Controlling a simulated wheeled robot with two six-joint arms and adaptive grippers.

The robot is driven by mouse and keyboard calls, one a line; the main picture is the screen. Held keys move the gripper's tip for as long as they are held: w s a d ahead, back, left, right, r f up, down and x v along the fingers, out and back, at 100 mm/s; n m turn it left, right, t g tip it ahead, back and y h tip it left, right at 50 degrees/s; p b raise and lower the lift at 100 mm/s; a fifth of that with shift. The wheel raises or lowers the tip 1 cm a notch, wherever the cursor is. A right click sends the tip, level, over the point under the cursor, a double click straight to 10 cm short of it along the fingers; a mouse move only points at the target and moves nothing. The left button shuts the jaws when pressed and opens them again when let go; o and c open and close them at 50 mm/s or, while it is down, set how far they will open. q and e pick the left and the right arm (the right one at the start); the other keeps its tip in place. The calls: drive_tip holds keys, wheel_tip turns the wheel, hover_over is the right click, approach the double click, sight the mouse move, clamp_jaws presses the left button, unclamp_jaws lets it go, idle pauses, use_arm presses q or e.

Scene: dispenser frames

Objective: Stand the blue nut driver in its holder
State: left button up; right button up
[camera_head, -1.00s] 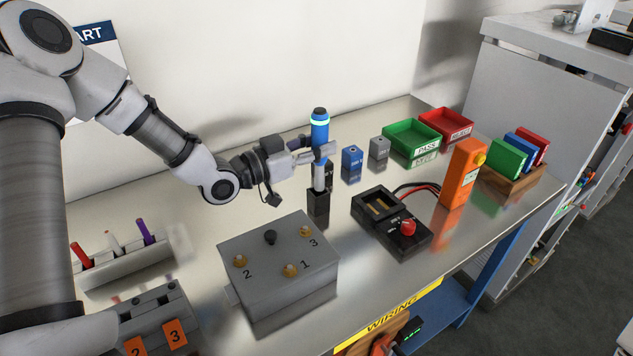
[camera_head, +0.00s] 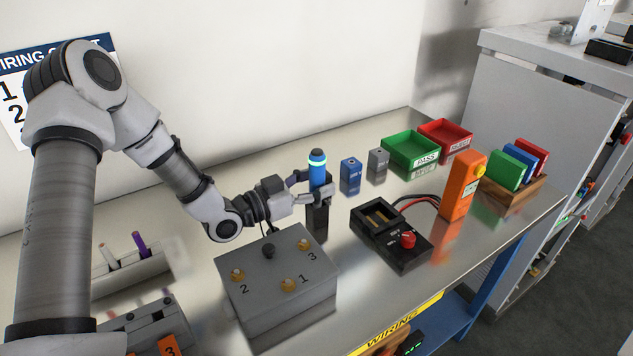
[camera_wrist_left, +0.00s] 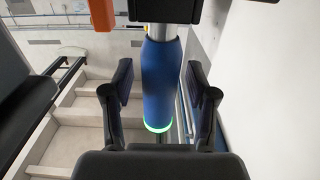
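The blue nut driver (camera_head: 317,172) stands upright, its handle up with a glowing green ring near the dark cap. Its lower end is in the black holder (camera_head: 318,222) on the bench. My left gripper (camera_head: 314,189) is around the handle, one finger on each side. In the left wrist view the blue handle (camera_wrist_left: 162,85) shows clear gaps to both finger pads, so the gripper (camera_wrist_left: 161,95) is open. There the silver shaft runs up to the black holder (camera_wrist_left: 165,10); how deep it sits is hard to tell. My right gripper is out of view.
A grey box (camera_head: 280,290) with numbered buttons stands in front of the gripper. A black device with a red knob (camera_head: 407,240) and an orange tester (camera_head: 462,185) are to the right. Small blue (camera_head: 350,176) and grey blocks and green and red bins (camera_head: 408,150) stand behind.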

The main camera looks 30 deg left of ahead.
use_arm(q)
drive_tip(key=shift+r, duration=0.1)
drive_tip(key=shift+r+p, duration=0.25)
drive_tip(key=shift+p, duration=0.05)
drive_tip(key=p+v, duration=0.1)
drive_tip(key=v, duration=0.5)
drive_tip(key=shift+s+a+r, duration=0.1)
drive_tip(key=shift+s+a, duration=0.2)
drive_tip(key=p, duration=0.5)
approach(310, 181)
drive_tip(key=shift+s+a+f, duration=0.15)
drive_tip(key=shift+s+f, duration=0.05)
drive_tip(key=shift+f, duration=0.2)
drive_tip(key=shift+r, duration=0.1)
